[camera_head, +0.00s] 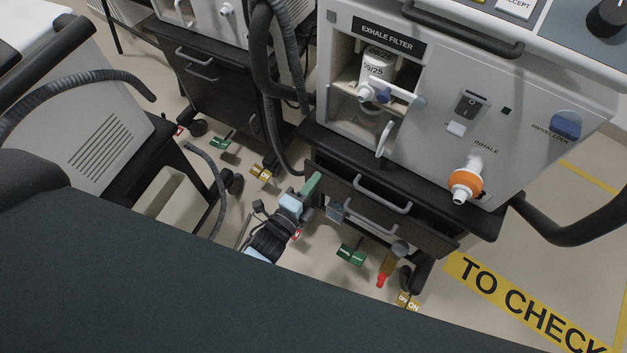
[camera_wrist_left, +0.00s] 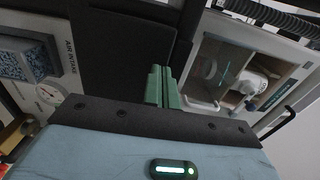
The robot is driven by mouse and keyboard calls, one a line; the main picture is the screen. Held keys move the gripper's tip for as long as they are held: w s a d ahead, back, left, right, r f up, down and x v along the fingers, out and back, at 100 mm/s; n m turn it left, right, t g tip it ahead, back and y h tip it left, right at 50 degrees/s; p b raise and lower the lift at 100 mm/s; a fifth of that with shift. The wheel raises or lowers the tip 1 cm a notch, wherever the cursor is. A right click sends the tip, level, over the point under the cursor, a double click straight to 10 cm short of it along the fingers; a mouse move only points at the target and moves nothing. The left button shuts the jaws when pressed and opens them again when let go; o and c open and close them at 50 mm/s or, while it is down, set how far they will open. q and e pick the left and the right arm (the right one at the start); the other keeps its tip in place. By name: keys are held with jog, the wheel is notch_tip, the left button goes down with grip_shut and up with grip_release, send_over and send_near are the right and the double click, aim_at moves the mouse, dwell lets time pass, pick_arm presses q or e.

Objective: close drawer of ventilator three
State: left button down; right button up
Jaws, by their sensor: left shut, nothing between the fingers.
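The near ventilator (camera_head: 440,120) has a dark cabinet under its white body; I see no number on it. An upper drawer (camera_head: 400,220) in the cabinet appears partly pulled out, with a dark gap along its top. Two grey bar handles (camera_head: 383,193) show on the drawer fronts. My left gripper (camera_head: 312,183) is shut and empty at the left front corner of the cabinet; I cannot tell whether it touches. In the left wrist view its green fingers (camera_wrist_left: 163,88) are together before a dark panel (camera_wrist_left: 125,55). My right gripper is not in view.
A second ventilator (camera_head: 205,70) with a dark drawer cabinet stands behind left, another grey unit (camera_head: 85,125) at far left. Hoses (camera_head: 262,90) hang between them. Green and gold caster pedals (camera_head: 351,254) sit on the floor. A yellow TO CHECK strip (camera_head: 525,300) lies at lower right.

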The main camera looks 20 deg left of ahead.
aim_at(323, 168)
pick_arm(q)
jog(key=shift+w, duration=0.2)
jog(key=b+x, duration=0.2)
jog(key=x, duration=0.2)
jog(key=shift+w+f, duration=0.1)
jog(key=shift+w+r, duration=0.1)
jog(key=shift+r, duration=0.15)
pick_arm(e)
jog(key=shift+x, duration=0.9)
pick_arm(q)
jog(key=shift+d, duration=0.1)
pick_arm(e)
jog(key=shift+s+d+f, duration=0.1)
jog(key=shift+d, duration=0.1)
